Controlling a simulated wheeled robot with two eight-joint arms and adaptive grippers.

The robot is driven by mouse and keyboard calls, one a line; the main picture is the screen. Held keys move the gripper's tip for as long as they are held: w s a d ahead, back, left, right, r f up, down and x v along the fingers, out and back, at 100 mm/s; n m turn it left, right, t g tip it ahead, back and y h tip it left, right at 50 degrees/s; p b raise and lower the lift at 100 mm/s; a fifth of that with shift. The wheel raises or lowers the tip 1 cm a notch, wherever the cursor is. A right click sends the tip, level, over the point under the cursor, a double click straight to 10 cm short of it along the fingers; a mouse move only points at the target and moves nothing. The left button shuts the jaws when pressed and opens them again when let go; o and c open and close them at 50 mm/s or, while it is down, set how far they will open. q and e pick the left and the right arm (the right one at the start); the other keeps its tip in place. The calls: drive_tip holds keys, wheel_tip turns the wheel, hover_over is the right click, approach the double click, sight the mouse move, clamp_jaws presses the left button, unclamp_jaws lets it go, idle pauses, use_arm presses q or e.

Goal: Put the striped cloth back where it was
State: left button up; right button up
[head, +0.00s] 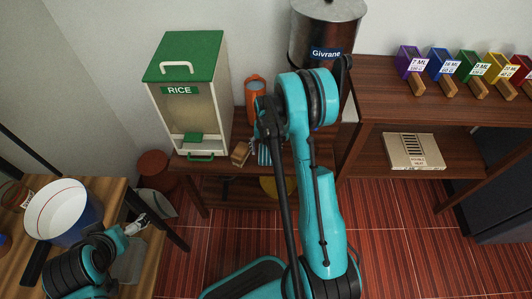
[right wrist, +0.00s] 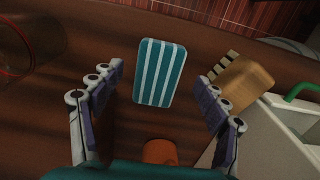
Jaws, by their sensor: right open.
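The striped cloth (right wrist: 159,73), teal with white stripes, lies flat on the dark wooden surface in the right wrist view. It also shows in the head view (head: 264,156), partly hidden by my right arm. My right gripper (right wrist: 160,76) is open, with its fingers apart on either side of the cloth's near part in the picture; nothing is held. I cannot tell its exact height above the cloth. My left gripper (head: 138,223) is at the lower left beside a white-lined blue bucket (head: 95,207); its fingers are too small to read.
A wooden block (right wrist: 244,84) with a striped edge lies right of the cloth, near the rice dispenser (head: 188,90). An orange item (right wrist: 160,151) is close below. A metal container (head: 327,25) stands behind my arm. A shelf (head: 440,107) with coloured boxes is at right.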

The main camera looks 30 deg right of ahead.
wheel_tip(320, 180, up, 8)
drive_tip(key=p, duration=0.3)
wheel_tip(320, 180, up, 14)
drive_tip(key=n+t, duration=0.3)
hover_over(266, 156)
drive_tip(key=s+a, duration=0.5)
drive_tip(key=a, duration=0.2)
drive_tip(key=s+a+r+n+t, duration=0.1)
drive_tip(key=s+a+r+t, duration=0.1)
drive_tip(key=s, duration=0.4)
drive_tip(key=s+a+r+n+t, duration=0.2)
drive_tip(key=s+a+r, duration=0.2)
drive_tip(key=s+a, duration=0.2)
drive_tip(key=shift+s, duration=0.3)
